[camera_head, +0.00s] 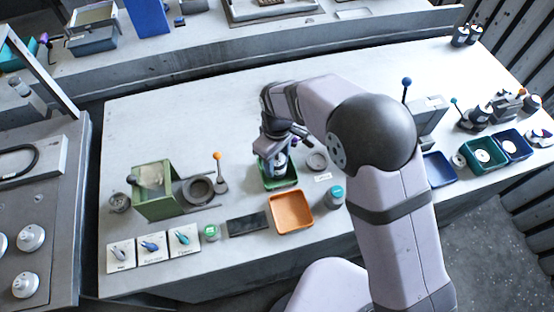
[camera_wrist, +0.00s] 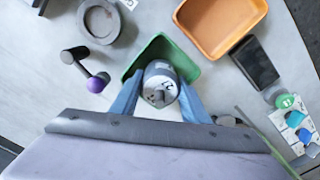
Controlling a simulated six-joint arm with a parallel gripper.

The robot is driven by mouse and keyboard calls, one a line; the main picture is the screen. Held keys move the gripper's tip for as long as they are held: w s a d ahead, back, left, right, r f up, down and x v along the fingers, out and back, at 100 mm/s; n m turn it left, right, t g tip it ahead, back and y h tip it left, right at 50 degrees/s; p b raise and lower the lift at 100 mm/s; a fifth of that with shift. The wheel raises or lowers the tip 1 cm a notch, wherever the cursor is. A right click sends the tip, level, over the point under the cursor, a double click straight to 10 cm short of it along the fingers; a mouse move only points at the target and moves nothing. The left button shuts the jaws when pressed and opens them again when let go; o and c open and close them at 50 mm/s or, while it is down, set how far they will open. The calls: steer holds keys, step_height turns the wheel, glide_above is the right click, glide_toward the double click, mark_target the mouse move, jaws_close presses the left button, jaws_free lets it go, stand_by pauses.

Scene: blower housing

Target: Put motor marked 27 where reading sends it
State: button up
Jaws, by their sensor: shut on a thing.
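My gripper (camera_head: 276,148) is shut on a grey cylindrical motor (camera_wrist: 160,84), with one blue-grey finger on each side of it. The motor also shows in the head view (camera_head: 281,162), where it stands in or just over a green tray (camera_head: 279,185). Whether it touches the tray floor I cannot tell. Dark marks show on the motor in the wrist view, but I cannot read them surely. The green tray (camera_wrist: 185,52) shows around the motor there. A dark flat panel (camera_head: 247,225) lies to the left of an orange tray (camera_head: 291,212); no reading is legible on it.
A green-framed box (camera_head: 153,190), a dark ring (camera_head: 198,190) and an orange-knobbed lever (camera_head: 218,170) stand left. A teal-topped cylinder (camera_head: 335,197) stands beside the orange tray. Blue bins (camera_head: 438,169) stand right.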

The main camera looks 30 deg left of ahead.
steer(key=shift+f, duration=0.1)
steer(key=o, duration=1.5)
steer(key=shift+c, duration=0.2)
step_height(320, 180, up, 12)
steer(key=b, duration=0.2)
steer(key=shift+b, duration=0.35)
steer(key=w+d+f+m, duration=0.15)
steer(key=d+m, duration=0.25)
steer(key=d, duration=0.7)
steer(key=w+d+m, duration=0.2)
steer(key=d+m, duration=0.2)
steer(key=d, duration=0.7)
steer(key=s+d+f+m, duration=0.2)
steer(key=s+d+m, duration=0.2)
steer(key=d, duration=0.3)
steer(key=s+d+f+m, duration=0.3)
steer(key=s+d, duration=0.2)
steer(key=d, duration=0.3)
steer(key=shift+s+d+m, duration=0.15)
steer(key=shift+s+m, duration=0.25)
